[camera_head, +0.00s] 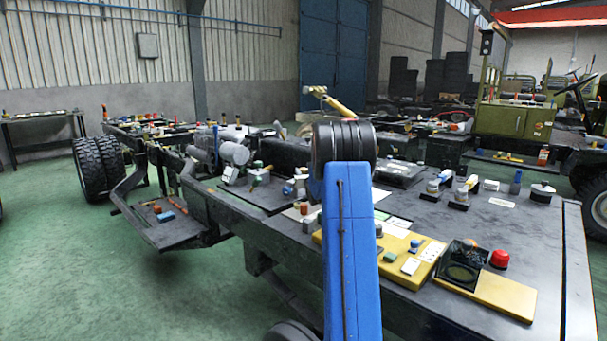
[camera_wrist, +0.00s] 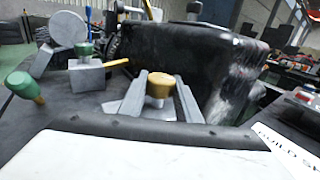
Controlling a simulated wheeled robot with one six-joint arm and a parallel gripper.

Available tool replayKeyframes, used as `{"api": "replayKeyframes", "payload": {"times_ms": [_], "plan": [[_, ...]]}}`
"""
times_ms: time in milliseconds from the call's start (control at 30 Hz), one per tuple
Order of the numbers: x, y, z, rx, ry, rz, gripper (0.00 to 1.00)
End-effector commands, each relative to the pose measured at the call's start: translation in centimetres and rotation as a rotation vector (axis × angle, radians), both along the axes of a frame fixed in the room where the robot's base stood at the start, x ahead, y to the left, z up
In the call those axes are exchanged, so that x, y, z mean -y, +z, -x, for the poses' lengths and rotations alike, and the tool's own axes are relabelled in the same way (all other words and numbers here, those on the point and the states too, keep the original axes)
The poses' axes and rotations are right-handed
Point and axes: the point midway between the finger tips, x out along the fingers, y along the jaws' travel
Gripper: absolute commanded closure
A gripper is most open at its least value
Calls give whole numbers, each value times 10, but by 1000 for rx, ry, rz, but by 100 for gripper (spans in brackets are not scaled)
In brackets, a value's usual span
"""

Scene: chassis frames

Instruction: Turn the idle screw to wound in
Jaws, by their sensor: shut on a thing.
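A brass-coloured knob (camera_wrist: 159,85), which looks like the idle screw, stands between the two grey fingers of my gripper (camera_wrist: 158,98) in the wrist view. My gripper is shut on the knob from both sides. The lower part of the screw is hidden behind the dark edge of my gripper, and no mark shows how far it is wound. In the head view my blue arm hides the gripper and the knob.
A grey block with a green knob (camera_wrist: 85,49) and a yellow lever stands left of my gripper. A large black box (camera_wrist: 190,50) rises close behind it. A white label (camera_wrist: 283,150) lies at the right. The bench (camera_head: 520,222) carries many small parts, including a red button (camera_head: 500,258).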

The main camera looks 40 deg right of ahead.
Motion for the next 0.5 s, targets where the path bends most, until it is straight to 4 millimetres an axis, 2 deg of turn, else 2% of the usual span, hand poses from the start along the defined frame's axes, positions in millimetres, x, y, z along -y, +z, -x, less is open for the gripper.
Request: {"api": "replayKeyframes", "payload": {"times_ms": [500], "plan": [[1, 0, 1, 0, -60, -1, 92]]}}
